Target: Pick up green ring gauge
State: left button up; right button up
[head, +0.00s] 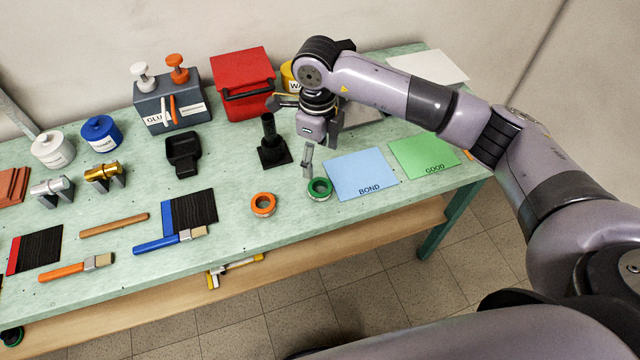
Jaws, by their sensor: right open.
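The green ring gauge (320,189) lies flat on the table near its front edge, just left of the blue BOND sheet (361,174). My right gripper (308,163) points down just above and behind the green ring, apart from it as far as I can tell. It is open, with nothing visible in it; one finger shows clearly and the other is hard to make out. An orange ring gauge (263,204) lies to the left of the green one. My left gripper is not in view.
A black stand (271,146) with an upright post is close to the left of my right gripper. A red box (242,82) stands behind it. The green GOOD sheet (424,156) lies to the right. Brushes and black tow pieces lie at left.

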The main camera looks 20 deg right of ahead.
jog(key=p, duration=0.1)
send_over(318, 191)
notch_tip(318, 191, down, 5)
jog(key=shift+w+f, duration=0.1)
notch_tip(318, 191, down, 5)
jog(key=p, duration=0.2)
jog(key=shift+r+p, duration=0.2)
jog(key=shift+p, duration=0.2)
jog(key=shift+f, duration=0.35)
jog(key=shift+c, duration=0.2)
jog(key=c, duration=1.3)
